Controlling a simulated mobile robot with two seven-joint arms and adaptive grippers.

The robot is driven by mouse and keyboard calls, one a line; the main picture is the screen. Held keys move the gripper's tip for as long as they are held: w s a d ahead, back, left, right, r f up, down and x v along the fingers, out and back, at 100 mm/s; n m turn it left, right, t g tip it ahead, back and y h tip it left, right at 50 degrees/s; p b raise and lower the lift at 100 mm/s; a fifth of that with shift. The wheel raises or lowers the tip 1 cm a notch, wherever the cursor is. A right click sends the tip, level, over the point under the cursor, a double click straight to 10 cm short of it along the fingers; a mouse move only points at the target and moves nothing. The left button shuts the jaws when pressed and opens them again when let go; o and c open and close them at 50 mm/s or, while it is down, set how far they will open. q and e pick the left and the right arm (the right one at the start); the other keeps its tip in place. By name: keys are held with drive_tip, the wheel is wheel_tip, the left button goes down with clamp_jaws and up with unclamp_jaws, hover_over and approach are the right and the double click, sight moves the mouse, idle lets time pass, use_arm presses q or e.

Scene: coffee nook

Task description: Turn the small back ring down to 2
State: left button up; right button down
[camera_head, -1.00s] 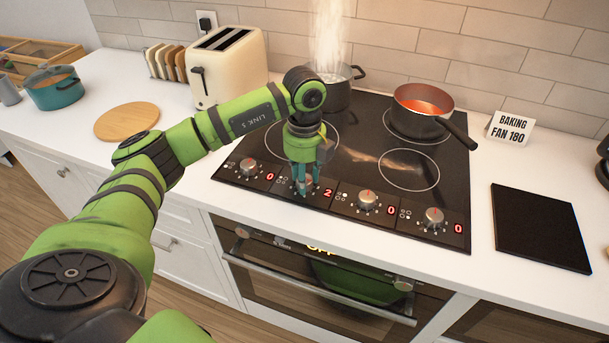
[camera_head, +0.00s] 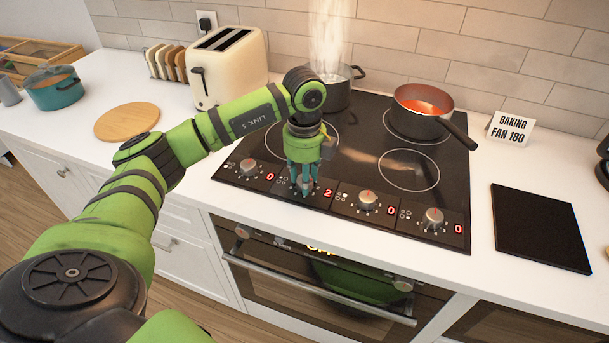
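My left gripper (camera_head: 304,190) points down at the second knob from the left on the hob's front panel. Its teal fingers stand apart on either side of that knob (camera_head: 306,184), which they partly hide. The red display (camera_head: 328,194) beside this knob reads 2. The other three displays read 0. The black hob (camera_head: 350,170) carries a dark steaming pot (camera_head: 338,92) at the back left, which hides the ring under it. A pan (camera_head: 422,104) of red-orange food sits on the back right ring. My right gripper is not in view.
An oven (camera_head: 320,290) lies below. A toaster (camera_head: 228,65) and round board (camera_head: 127,121) stand left. A black mat (camera_head: 540,228) and sign (camera_head: 509,131) are right.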

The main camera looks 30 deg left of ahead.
use_arm(q)
drive_tip(key=o, duration=0.3)
drive_tip(key=shift+f, duration=0.1)
wheel_tip(320, 180, up, 12)
drive_tip(key=shift+r, duration=0.1)
idle(0.4)
idle(0.4)
